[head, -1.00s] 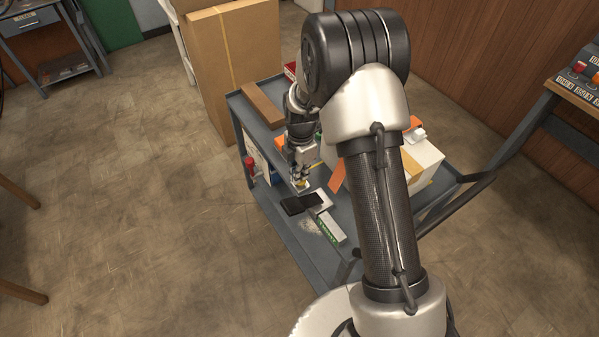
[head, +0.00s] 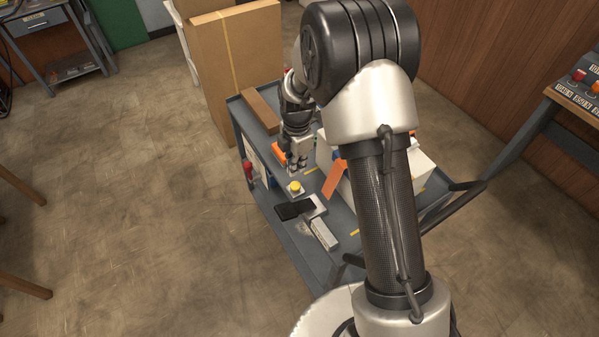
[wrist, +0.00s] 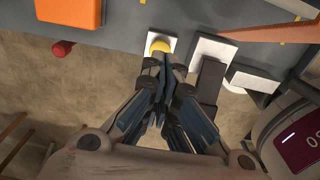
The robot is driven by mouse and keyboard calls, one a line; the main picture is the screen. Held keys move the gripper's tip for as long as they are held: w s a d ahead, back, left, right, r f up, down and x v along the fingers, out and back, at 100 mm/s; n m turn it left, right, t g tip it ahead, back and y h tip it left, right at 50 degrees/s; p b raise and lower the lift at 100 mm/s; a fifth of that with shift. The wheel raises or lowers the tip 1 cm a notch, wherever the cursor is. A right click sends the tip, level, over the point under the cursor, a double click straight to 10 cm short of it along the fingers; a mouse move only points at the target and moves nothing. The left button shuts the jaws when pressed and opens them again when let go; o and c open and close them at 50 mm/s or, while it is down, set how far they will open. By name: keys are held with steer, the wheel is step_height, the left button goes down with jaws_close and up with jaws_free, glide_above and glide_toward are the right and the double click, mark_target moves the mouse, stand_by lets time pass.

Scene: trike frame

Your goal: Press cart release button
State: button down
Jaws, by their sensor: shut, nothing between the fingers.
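A round yellow button (head: 295,187) sits on a small white base on the grey cart (head: 284,228); it also shows in the wrist view (wrist: 160,46). A red knob (head: 248,168) sticks out from the cart's left side, also visible in the wrist view (wrist: 62,48). No readable label shows which one is the cart release. My gripper (head: 297,169) is shut and empty. It is just behind the yellow button in the head view, apart from it. In the wrist view my fingertips (wrist: 160,68) point toward the yellow button and hide its lower edge.
A black object (head: 294,210) and a pale block (head: 323,234) lie in front of the button. An orange piece (head: 336,179) and a white box stand to its right. A brown block (head: 260,110) lies at the cart's back; a large carton (head: 238,60) stands behind.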

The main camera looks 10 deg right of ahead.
step_height(320, 180, up, 6)
steer(key=p, duration=0.1)
steer(key=shift+w+a, duration=0.15)
steer(key=shift+a, duration=0.1)
steer(key=shift+r, duration=0.1)
stand_by(0.5)
steer(key=s+d+r+m+t, duration=0.1)
steer(key=s+r+m, duration=0.4)
steer(key=r, duration=0.3)
steer(key=s+r+m+t, duration=0.1)
steer(key=s+r+m, duration=0.4)
steer(key=r, duration=0.4)
steer(key=s+d+r+m+t, duration=0.1)
steer(key=s+r+m, duration=0.3)
steer(key=s+m, duration=0.7)
steer(key=s+t, duration=0.1)
steer(key=s, duration=0.6)
steer(key=shift+s+r+m+t, duration=0.2)
steer(key=shift+s+m+t, duration=0.1)
steer(key=shift+s, duration=0.05)
steer(key=shift+d, duration=0.15)
